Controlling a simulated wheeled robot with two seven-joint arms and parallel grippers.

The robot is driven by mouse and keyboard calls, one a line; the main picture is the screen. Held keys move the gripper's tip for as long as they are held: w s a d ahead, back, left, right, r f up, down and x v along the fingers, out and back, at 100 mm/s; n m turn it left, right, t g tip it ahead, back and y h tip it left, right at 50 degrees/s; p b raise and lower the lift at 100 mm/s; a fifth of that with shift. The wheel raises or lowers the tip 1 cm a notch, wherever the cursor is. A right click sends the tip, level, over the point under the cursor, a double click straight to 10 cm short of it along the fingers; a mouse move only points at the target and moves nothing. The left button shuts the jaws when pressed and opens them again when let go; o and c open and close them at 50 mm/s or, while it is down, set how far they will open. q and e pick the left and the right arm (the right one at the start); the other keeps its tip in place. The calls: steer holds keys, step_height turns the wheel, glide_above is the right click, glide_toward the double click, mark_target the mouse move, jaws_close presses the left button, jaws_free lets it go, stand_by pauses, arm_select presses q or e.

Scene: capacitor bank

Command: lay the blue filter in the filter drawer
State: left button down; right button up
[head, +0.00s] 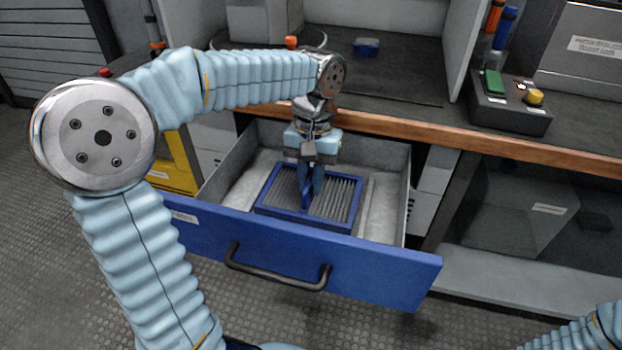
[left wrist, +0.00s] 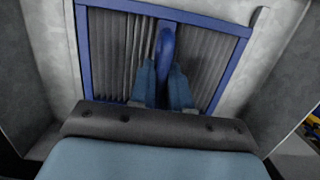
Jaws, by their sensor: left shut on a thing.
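The blue filter (head: 338,199) has a blue frame, grey pleats and a raised blue handle in its middle. It is inside the open filter drawer (head: 290,249), lying about flat; I cannot tell whether it touches the drawer floor. My left gripper (head: 309,190) points down into the drawer and is shut on the filter's handle. In the left wrist view the filter (left wrist: 205,62) shows below the fingers (left wrist: 163,88), with the handle between them. My right gripper is not in view; only part of my right arm shows at the lower right.
A wooden-edged counter (head: 400,130) runs behind the drawer. On it are a small blue block (head: 366,46) and a control box (head: 510,112) with green and yellow buttons. A yellow case (head: 174,165) is left of the drawer. The drawer floor right of the filter is bare.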

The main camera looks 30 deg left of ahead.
arm_select(q)
steer(key=shift+f, duration=0.15)
steer(key=c, duration=1.1)
jaws_free()
steer(key=r+p, duration=0.1)
steer(key=r, duration=0.2)
steer(key=w+r+p, duration=0.1)
steer(key=r, duration=0.3)
steer(key=r+p, duration=0.1)
steer(key=r, duration=0.3)
steer(key=shift+w+a, duration=0.2)
steer(key=shift+w, duration=0.15)
steer(key=shift+r, duration=0.6)
